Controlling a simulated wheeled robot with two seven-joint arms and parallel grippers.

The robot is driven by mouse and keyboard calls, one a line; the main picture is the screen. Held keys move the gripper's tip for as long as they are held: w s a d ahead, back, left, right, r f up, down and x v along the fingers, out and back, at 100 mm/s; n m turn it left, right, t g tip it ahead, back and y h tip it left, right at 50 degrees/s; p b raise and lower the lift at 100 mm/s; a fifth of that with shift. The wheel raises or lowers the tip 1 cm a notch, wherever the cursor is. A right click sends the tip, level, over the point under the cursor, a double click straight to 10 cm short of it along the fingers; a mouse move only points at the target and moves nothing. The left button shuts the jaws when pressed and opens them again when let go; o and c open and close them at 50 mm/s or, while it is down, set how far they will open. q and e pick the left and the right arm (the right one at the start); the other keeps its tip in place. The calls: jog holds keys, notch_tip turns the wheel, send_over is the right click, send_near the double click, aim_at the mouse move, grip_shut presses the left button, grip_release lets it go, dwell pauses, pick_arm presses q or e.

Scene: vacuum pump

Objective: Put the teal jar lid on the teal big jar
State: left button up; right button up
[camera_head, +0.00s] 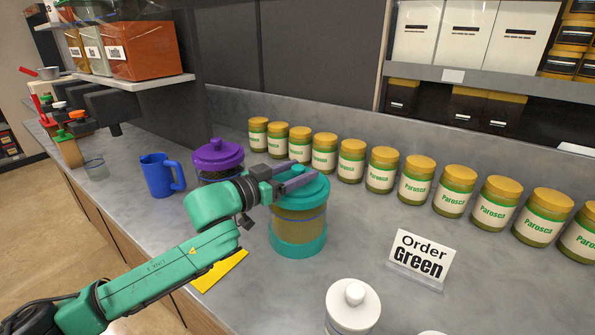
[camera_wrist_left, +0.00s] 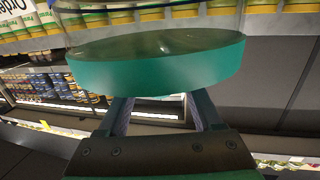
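The teal big jar (camera_head: 298,222) stands on the grey counter, with olive contents behind glass and a teal base. The teal jar lid (camera_head: 313,193) is level at the jar's mouth; I cannot tell if it is fully seated. My left gripper (camera_head: 300,170) reaches in from the left, its fingers spread apart on either side of the lid's knob. Whether they press on the knob is unclear. In the left wrist view, which is upside down, the lid's teal rim (camera_wrist_left: 155,68) hides the fingertips and knob. My right gripper is in neither view.
A purple-lidded jar (camera_head: 217,157) and a blue mug (camera_head: 160,176) stand left of the teal jar. Several Parosca jars (camera_head: 414,182) line the back. An "Order Green" sign (camera_head: 421,257) and a white-lidded jar (camera_head: 352,307) stand right and in front.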

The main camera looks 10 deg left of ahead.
pick_arm(q)
jog(key=shift+r, duration=0.1)
jog(key=shift+s+a, duration=0.1)
jog(key=shift+a, duration=0.05)
jog(key=b+v, duration=1.1)
jog(key=shift+s, duration=0.35)
jog(key=shift+a, duration=0.15)
